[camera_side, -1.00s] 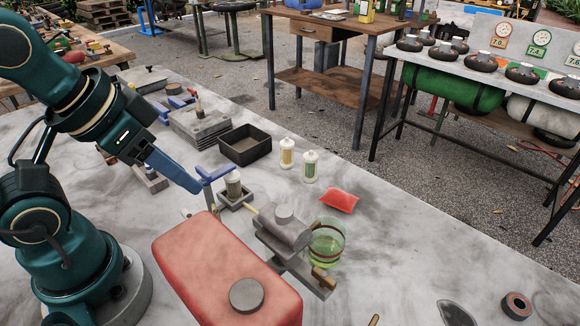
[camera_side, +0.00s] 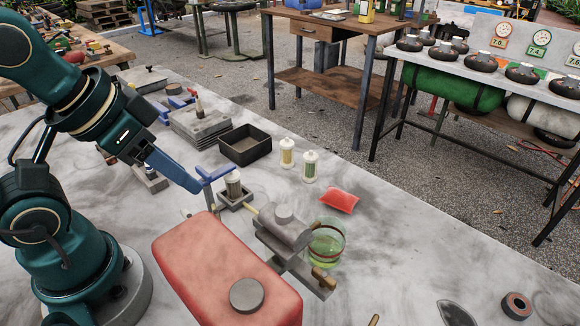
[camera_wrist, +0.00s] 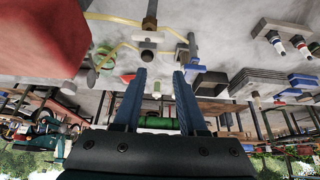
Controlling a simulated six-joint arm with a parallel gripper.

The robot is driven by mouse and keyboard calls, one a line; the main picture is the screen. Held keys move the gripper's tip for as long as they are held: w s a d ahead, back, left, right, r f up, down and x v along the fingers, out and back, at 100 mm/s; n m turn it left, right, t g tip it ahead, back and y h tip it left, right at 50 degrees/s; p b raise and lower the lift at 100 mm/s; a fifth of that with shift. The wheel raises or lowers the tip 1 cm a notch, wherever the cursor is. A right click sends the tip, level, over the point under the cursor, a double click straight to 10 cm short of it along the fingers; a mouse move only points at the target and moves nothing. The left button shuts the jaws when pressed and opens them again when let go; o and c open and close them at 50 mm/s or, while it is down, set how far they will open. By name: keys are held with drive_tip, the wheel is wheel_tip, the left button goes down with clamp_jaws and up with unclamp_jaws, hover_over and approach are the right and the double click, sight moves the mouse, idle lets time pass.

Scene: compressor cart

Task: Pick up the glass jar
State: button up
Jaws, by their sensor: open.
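The glass jar (camera_side: 327,243) is a clear, green-tinted open jar standing on the grey table, right beside the grey metal pump body (camera_side: 285,232), which covers part of its left side. In the wrist view, a green round shape that looks like the jar (camera_wrist: 103,58) shows at the left, beyond my left finger. My gripper (camera_side: 199,188) is over the table at the left, well apart from the jar. Its two blue fingers (camera_wrist: 160,73) are spread with nothing held between them. In the side view, one finger hides the other.
A large red tank (camera_side: 225,270) lies in front of the pump. A blue T-shaped part (camera_side: 215,176) and a small tray (camera_side: 236,202) with a cylinder are near my fingertips. Two bottles (camera_side: 298,160), a red packet (camera_side: 340,201) and a black bin (camera_side: 246,145) stand behind.

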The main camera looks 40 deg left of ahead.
idle(0.3)
drive_tip(key=o, duration=0.9)
drive_tip(key=shift+o, duration=0.2)
